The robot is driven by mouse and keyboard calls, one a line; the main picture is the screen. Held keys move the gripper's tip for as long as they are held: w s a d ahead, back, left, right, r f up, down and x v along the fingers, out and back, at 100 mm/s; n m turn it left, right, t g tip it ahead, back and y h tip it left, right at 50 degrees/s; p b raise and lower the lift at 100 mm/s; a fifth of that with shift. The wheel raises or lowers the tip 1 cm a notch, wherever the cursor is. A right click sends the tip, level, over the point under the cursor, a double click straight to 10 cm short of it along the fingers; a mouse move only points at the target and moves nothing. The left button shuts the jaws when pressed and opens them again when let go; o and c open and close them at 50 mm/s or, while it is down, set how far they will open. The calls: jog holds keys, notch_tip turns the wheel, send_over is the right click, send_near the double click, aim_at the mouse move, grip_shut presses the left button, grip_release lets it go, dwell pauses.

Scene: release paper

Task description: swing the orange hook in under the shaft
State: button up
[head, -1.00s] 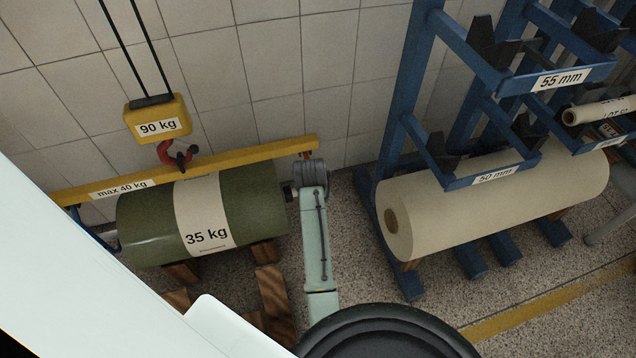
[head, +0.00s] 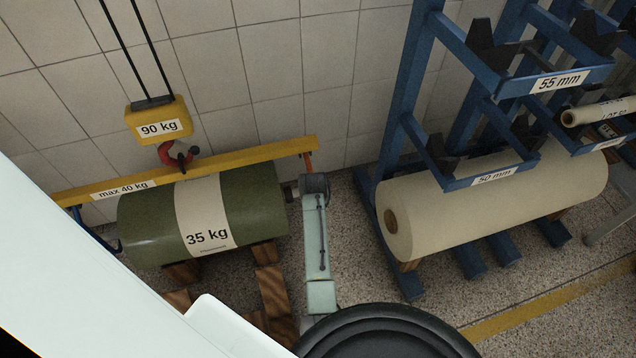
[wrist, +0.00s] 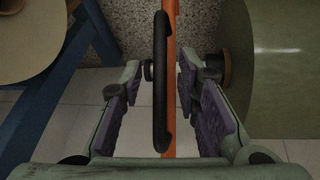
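The orange hook (head: 308,160) hangs from the right end of the yellow beam (head: 235,153). In the wrist view the orange hook (wrist: 172,35) runs upright between my fingers, with a black grip (wrist: 160,85) along it. My gripper (wrist: 160,92) is open, one finger each side of the grip, with gaps on both sides. The green 35 kg roll (head: 258,205) lies on wooden supports, and the shaft's end (head: 290,192) sticks out of its right face, close to my gripper. The shaft end (wrist: 213,70) also shows right of the hook. The hook's lower end is hidden in the head view.
A yellow 90 kg hoist block (head: 158,130) carries the beam by a red hook (head: 165,155). A blue hook (head: 95,232) hangs at the beam's left end. A blue rack (head: 400,120) with a cream roll (head: 450,215) stands to the right, with clear floor between.

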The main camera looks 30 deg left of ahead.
grip_shut()
dwell(0.7)
